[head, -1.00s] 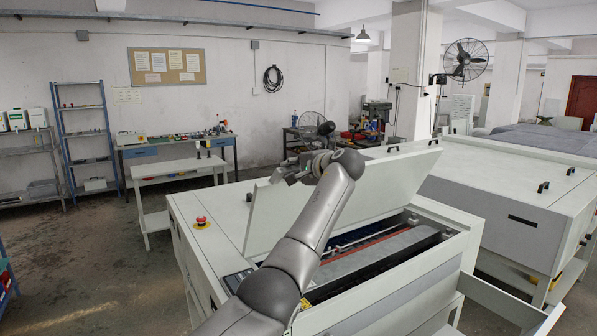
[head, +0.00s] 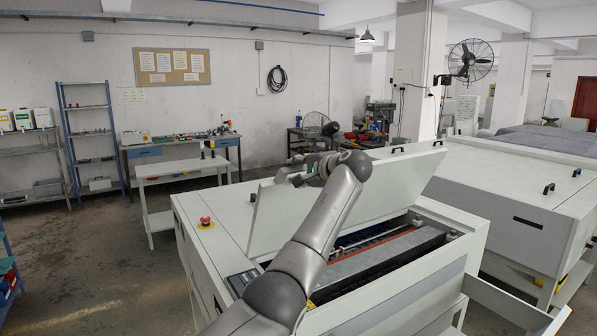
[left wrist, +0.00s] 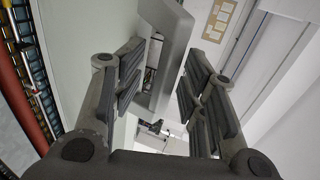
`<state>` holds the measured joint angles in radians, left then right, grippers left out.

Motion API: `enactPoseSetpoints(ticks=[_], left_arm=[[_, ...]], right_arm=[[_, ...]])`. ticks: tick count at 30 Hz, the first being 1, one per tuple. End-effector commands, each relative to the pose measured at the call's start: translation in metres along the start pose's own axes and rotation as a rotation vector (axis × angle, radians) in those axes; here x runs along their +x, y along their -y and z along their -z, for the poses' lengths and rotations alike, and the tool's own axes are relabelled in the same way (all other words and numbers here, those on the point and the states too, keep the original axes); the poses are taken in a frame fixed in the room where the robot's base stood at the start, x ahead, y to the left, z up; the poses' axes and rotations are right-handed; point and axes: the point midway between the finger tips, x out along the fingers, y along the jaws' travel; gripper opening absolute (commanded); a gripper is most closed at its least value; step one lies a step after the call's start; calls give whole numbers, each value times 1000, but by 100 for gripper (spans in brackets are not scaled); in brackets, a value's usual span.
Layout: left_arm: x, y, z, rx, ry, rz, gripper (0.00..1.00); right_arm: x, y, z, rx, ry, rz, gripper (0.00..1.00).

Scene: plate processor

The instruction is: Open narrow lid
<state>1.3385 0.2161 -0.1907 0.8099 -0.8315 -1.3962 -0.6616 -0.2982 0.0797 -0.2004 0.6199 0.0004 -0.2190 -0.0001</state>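The narrow lid (head: 388,190) is a pale panel on the near machine. It stands raised and tilted, with the opening beneath it exposed. A small dark handle (head: 397,149) shows near its upper right edge. My left gripper (head: 292,175) is behind the lid's upper left edge, partly hidden by my arm. In the left wrist view my left gripper (left wrist: 163,100) has its fingers apart on both sides of a grey bar handle (left wrist: 172,60). A gap shows beside the bar, and the lid's pale surface (left wrist: 85,50) lies to the left. My right gripper is not in view.
The machine body (head: 190,212) carries a red emergency button (head: 206,221). A dark roller and a red strip show inside the opening. A second, wider machine (head: 510,185) stands close on the right. A small white table (head: 180,168) stands behind left.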

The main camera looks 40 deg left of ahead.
Motion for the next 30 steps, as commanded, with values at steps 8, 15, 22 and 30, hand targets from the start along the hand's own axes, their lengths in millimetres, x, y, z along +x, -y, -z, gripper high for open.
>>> enactPoseSetpoints(ticks=[8,15,22,30], left_arm=[[-52,1,2,-4,-7,4,39],[-97,1,0,-2,-5,4,39],[-113,1,0,-3,-2,3,39],[-114,1,0,-3,-2,3,37]], right_arm=[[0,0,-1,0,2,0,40],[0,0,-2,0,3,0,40],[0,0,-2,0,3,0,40],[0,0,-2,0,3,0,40]])
